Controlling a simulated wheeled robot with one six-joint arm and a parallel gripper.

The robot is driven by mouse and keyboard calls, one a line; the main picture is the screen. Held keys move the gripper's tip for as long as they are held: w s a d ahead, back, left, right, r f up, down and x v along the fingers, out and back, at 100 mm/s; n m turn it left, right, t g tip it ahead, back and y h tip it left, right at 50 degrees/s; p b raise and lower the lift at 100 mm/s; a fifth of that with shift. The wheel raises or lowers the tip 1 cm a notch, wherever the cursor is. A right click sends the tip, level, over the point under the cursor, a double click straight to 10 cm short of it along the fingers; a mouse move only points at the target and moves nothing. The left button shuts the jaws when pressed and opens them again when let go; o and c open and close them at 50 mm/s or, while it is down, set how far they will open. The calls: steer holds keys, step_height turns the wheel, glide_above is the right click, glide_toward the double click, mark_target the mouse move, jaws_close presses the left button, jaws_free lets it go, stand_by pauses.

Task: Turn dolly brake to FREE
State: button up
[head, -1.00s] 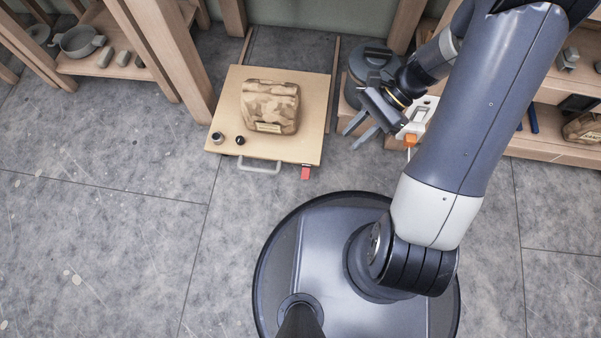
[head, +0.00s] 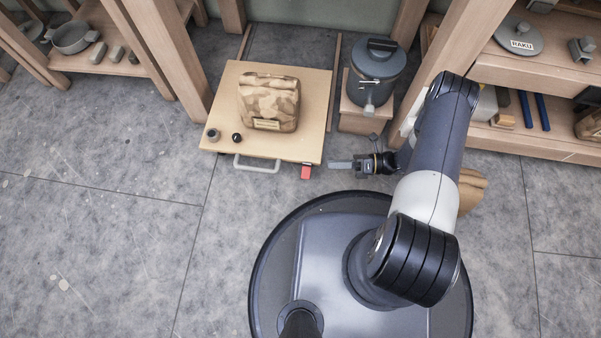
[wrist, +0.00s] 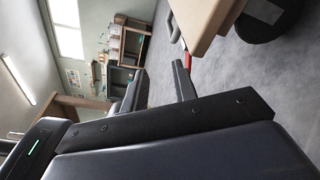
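The dolly (head: 290,148) is a low tan board on the floor with a grey handle (head: 257,164) at its front edge. A red brake tab (head: 306,172) sticks out below its front right corner. In the wrist view the red tab (wrist: 187,60) shows just beyond the fingertips, beside the dolly's edge (wrist: 205,25). My gripper (head: 342,165) is to the right of the red tab, pointing left at it, with a gap between them. In the wrist view my gripper (wrist: 160,85) has its two fingers apart with nothing between them.
A grey lidded pot (head: 378,72) sits on a wooden stand behind my gripper. Wooden shelves (head: 545,75) stand at the right. The floor in front of the dolly is clear.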

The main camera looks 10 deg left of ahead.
mark_target(306, 173)
step_height(306, 173, down, 6)
steer(key=s+m+t+y, duration=0.1)
steer(key=s+m+t, duration=0.1)
steer(key=m, duration=0.1)
steer(key=a+b, duration=0.2)
steer(key=a, duration=0.9)
steer(key=shift+w+a+b, duration=0.2)
steer(key=shift+w+b, duration=0.1)
steer(key=shift+b, duration=0.1)
steer(key=shift+c, duration=0.6)
jaws_close()
